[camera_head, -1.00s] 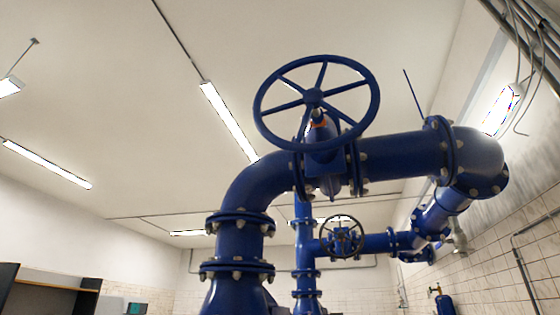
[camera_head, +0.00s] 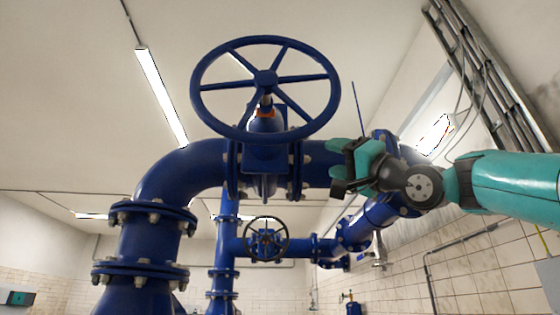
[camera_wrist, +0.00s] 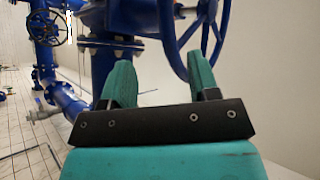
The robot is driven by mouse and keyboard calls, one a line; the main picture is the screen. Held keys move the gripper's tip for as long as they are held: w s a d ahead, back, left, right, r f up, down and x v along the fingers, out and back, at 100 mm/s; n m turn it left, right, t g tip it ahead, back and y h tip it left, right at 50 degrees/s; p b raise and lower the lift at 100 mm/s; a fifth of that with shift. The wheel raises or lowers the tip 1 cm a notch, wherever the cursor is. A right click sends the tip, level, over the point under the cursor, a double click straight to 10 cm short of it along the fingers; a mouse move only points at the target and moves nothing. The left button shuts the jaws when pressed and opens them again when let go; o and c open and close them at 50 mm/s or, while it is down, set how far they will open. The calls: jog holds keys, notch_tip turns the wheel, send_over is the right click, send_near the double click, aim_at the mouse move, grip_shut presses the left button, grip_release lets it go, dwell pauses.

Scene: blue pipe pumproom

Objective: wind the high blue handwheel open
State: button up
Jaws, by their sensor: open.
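The high blue handwheel (camera_head: 265,78) is a large spoked wheel on top of a valve in the upper pipe, at the top centre of the head view. Part of its rim and spokes also shows at the upper right of the wrist view (camera_wrist: 224,30). My gripper (camera_head: 340,168) is to the right of and below the wheel in the head view, in front of the blue pipe and apart from the rim. In the wrist view its two teal fingers (camera_wrist: 163,80) stand apart with nothing between them.
A smaller dark handwheel (camera_head: 266,239) sits on a lower pipe behind. The large blue pipe (camera_head: 190,165) with bolted flanges runs under the high wheel. Metal conduits (camera_head: 480,75) line the right wall. Space above the wheel is clear up to the ceiling.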

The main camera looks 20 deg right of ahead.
aim_at(290, 136)
jog(key=p+x, duration=0.4)
jog(key=x, duration=0.1)
jog(key=r+p+x, duration=0.1)
jog(key=p+x, duration=0.3)
jog(key=x, duration=0.2)
jog(key=s+p+x, duration=0.1)
jog(key=p+x, duration=0.3)
jog(key=x, duration=0.1)
jog(key=shift+w+d+r, duration=0.1)
jog(key=shift+w+r, duration=0.1)
jog(key=shift+r, duration=0.2)
jog(key=shift+w+a+r+p, duration=0.15)
jog(key=shift+w+a+p, duration=0.1)
jog(key=shift+w+p, duration=0.15)
jog(key=shift+c, duration=0.4)
